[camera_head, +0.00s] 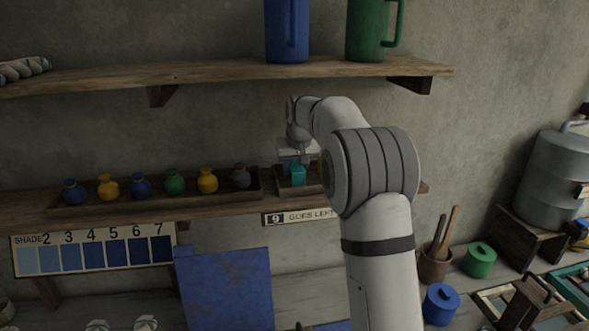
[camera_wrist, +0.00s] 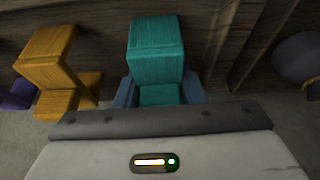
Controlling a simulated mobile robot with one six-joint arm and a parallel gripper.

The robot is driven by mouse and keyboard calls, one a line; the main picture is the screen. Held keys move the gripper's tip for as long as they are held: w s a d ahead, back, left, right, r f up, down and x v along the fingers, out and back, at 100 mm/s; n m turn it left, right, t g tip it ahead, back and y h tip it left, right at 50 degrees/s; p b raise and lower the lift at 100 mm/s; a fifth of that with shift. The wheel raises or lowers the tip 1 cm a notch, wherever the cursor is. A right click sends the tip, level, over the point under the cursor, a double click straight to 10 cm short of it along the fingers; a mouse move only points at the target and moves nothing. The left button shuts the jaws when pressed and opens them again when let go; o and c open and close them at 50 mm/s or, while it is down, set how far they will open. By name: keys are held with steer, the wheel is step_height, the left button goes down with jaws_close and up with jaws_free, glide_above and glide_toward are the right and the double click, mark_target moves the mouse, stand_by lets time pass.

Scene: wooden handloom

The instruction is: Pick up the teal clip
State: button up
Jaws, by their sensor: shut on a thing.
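The teal clip (camera_wrist: 158,48) is a blocky piece in the middle of the wrist view. My gripper (camera_wrist: 159,92) has its two blue-grey fingers on either side of the clip's lower part, shut on it. In the head view the teal clip (camera_head: 298,176) shows below my gripper (camera_head: 297,163), at a small wooden tray on the lower shelf. I cannot tell whether the clip still touches the tray. My arm covers the tray's right part.
A yellow clip (camera_wrist: 50,62) and a purple one (camera_wrist: 16,93) stand left of it in the wrist view. A long tray with several small vases (camera_head: 174,181) lies left on the shelf. An upper shelf (camera_head: 220,72) with blue (camera_head: 286,30) and green (camera_head: 366,30) jugs overhangs.

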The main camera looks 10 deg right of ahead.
steer(key=shift+s+r+b, duration=0.4)
steer(key=shift+s+r, duration=0.05)
steer(key=s+r+b, duration=0.1)
steer(key=s+r, duration=0.1)
steer(key=s, duration=0.2)
steer(key=s+r+b, duration=0.2)
steer(key=s, duration=0.2)
steer(key=s+r+b, duration=0.1)
steer(key=s+r, duration=0.1)
steer(key=s, duration=0.2)
steer(key=shift+s+d+r+b, duration=0.1)
steer(key=shift+d+r+b, duration=0.15)
steer(key=shift+b, duration=0.1)
jaws_close()
steer(key=shift+s+r, duration=0.25)
steer(key=shift+s, duration=0.15)
